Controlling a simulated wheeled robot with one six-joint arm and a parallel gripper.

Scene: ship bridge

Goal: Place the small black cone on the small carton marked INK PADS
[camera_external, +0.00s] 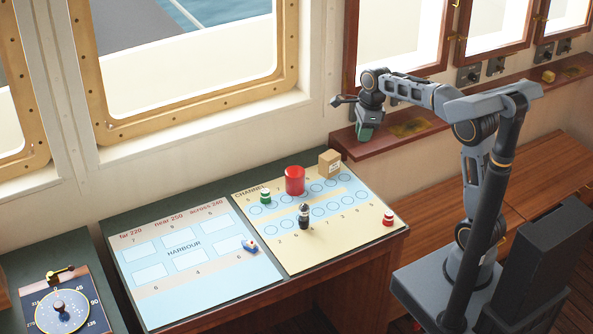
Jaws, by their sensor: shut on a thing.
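My gripper (363,134) hangs in the air over the back right of the chart desk, above and to the right of the small carton. A black, pointed piece with a pale band (304,216) stands upright on the board's front half.
On the CHANNEL board (345,240) stand a red cylinder (294,181) beside the carton, a green-and-white piece (265,196) and a red piece (388,219). A wooden ledge (440,118) runs behind my gripper.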

